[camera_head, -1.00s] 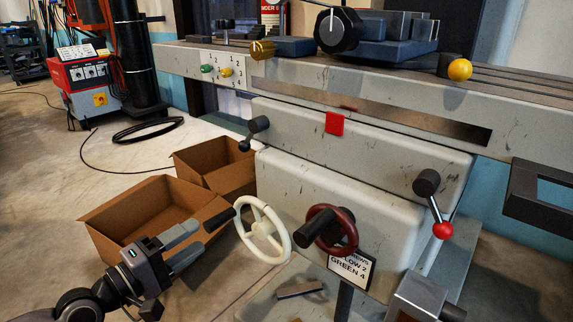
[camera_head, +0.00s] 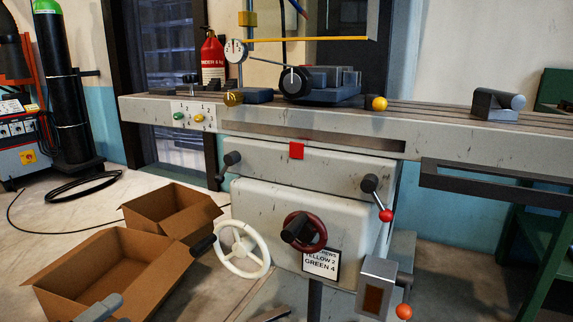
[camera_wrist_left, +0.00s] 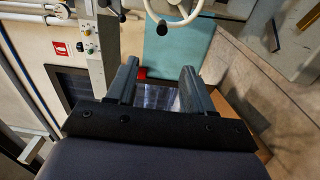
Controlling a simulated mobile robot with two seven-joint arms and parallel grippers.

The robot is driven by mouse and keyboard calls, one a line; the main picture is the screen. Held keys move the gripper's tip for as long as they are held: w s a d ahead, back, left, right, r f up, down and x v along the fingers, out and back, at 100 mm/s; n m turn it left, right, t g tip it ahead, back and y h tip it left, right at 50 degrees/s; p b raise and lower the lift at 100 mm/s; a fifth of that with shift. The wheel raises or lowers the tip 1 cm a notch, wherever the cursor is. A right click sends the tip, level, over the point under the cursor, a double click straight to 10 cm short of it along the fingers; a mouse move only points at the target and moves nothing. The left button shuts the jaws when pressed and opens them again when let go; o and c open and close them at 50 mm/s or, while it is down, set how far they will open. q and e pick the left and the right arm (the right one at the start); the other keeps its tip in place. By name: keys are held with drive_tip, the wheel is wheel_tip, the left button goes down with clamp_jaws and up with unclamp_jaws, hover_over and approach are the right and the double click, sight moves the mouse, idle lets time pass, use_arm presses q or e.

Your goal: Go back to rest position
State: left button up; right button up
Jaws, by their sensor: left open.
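My left gripper (camera_head: 108,308) shows only partly at the bottom left edge of the head view, in front of the larger cardboard box. In the left wrist view its two fingers (camera_wrist_left: 158,78) stand apart with nothing between them. The rest of the left arm is outside the head view. My right gripper is in neither view.
A large grey machine (camera_head: 260,152) stands ahead, with a white handwheel (camera_head: 262,262), a dark red handwheel (camera_head: 321,232) and a red-knobbed lever (camera_head: 386,215). Two open cardboard boxes, a near one (camera_head: 60,278) and a far one (camera_head: 150,205), stand on the floor at left.

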use_arm(q)
drive_tip(key=s+d+r+m+g+y+p, duration=0.4)
drive_tip(key=s+d+m+p, duration=0.7)
drive_tip(key=p, duration=2)
wheel_tip(320, 180, up, 3)
drive_tip(key=s+m+g, duration=0.2)
drive_tip(key=m, duration=0.2)
drive_tip(key=shift+f+g+y, duration=0.15)
drive_tip(key=shift+g+y, duration=0.15)
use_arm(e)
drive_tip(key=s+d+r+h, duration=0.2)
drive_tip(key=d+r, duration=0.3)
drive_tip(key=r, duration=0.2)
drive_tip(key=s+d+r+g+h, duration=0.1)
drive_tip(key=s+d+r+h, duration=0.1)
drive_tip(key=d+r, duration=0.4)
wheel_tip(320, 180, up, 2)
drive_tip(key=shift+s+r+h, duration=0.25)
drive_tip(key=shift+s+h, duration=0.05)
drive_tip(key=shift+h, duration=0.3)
